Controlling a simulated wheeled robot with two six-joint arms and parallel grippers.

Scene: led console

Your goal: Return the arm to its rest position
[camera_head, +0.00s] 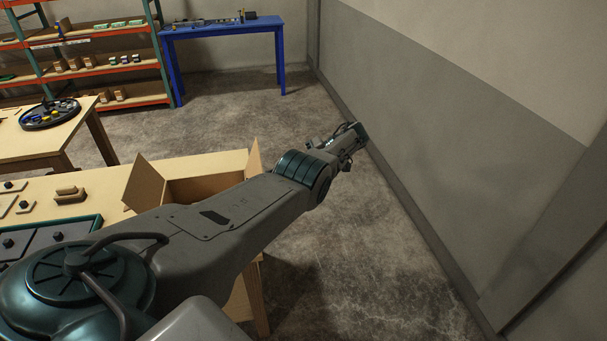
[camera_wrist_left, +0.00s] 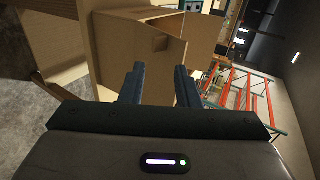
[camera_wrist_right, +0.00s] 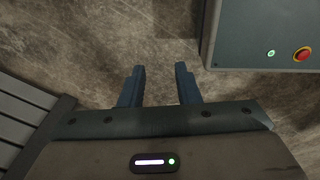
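My left arm reaches from the lower left of the head view across the open cardboard box (camera_head: 147,184). Its gripper (camera_head: 358,130) is out past the table's right end, over the floor near the grey wall. In the left wrist view the two fingers of this gripper (camera_wrist_left: 158,85) stand apart with nothing between them. The cardboard box (camera_wrist_left: 130,45) shows beyond them, apart from the fingers. My right gripper (camera_wrist_right: 160,72) shows only in its wrist view. Its fingers are apart and empty above the bare concrete floor.
The wooden table (camera_head: 118,170) holds the box, a dark tray (camera_head: 52,236) and small parts. A second table (camera_head: 55,145), a blue table (camera_head: 222,30) and a shelf rack (camera_head: 85,70) stand behind. The grey wall (camera_head: 430,130) bounds the right. Open floor (camera_head: 350,250) lies between.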

